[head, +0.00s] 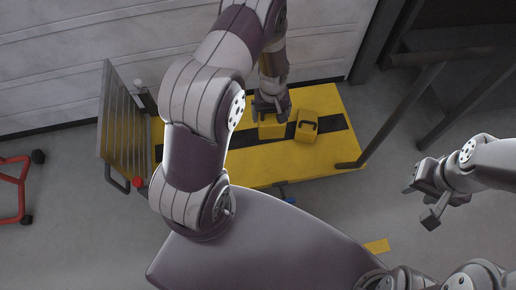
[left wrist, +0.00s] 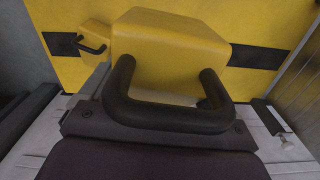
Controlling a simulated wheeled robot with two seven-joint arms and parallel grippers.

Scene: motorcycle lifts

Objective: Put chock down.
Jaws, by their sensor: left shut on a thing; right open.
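My left gripper (head: 268,108) is shut on a yellow chock (head: 271,130), over the yellow lift platform (head: 250,165). In the left wrist view this chock (left wrist: 170,38) fills the middle, with its black U-shaped handle close to the camera. The finger contact is hidden. I cannot tell whether the chock touches the platform. A second yellow chock (head: 318,118) with a black handle rests on the platform just to the right; it also shows at the upper left of the left wrist view (left wrist: 92,36). My right gripper (head: 420,202) is open and empty, over the floor at right.
A black stripe (head: 235,139) crosses the platform. A slatted grey ramp (head: 115,115) stands up at its left end, and a dark slanted bar (head: 405,110) rises at its right. A red stand (head: 20,190) is at far left. The wall is behind.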

